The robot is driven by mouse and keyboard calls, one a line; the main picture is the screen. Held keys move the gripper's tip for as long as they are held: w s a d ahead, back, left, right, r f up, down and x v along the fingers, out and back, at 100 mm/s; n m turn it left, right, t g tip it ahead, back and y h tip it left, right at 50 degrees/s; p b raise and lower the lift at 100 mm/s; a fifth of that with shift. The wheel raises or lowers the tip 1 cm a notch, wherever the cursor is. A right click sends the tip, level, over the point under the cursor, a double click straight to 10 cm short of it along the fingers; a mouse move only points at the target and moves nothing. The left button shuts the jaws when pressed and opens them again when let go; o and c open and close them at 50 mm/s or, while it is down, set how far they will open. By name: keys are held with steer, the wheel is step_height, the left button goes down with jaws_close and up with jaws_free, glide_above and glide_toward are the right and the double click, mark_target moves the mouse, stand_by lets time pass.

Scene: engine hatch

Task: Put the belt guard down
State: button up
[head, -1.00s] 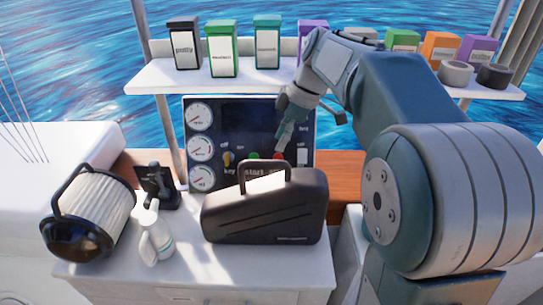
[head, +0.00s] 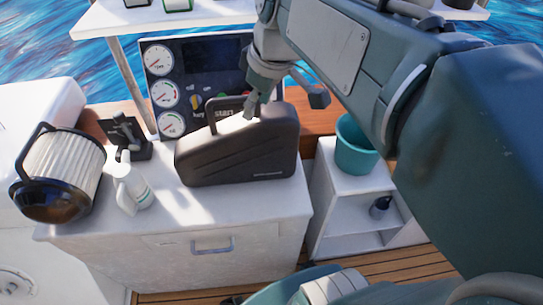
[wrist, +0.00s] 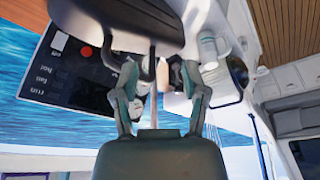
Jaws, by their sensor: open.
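The belt guard, a black case-like cover (head: 240,152) with a loop handle on top, stands upright on the white counter (head: 225,212), in front of the gauge panel. My gripper (head: 254,108) is at the right part of its handle, pointing down; the fingertips are partly lost against the dark guard. In the wrist view the guard's dark body (wrist: 118,22) fills the top, and my gripper's two fingers (wrist: 155,75) are spread. A thin dark bar, seemingly the handle, shows between them. I cannot tell whether either finger touches it.
A white filter with black ends (head: 62,172), a throttle lever (head: 124,136) and a white spray bottle (head: 131,186) stand left of the guard. A teal bucket (head: 356,146) is on the lower white shelf unit at right. The counter's front strip is clear.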

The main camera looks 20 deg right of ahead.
steer(key=s+f+m+t+h, duration=0.1)
steer(key=s+f+m+t, duration=0.1)
steer(key=s+f+m, duration=0.4)
steer(key=s+f, duration=0.1)
steer(key=s, duration=0.2)
steer(key=shift+s+a+f+t+h, duration=0.2)
steer(key=shift+s+a+t+h, duration=0.1)
steer(key=shift+a+t, duration=0.1)
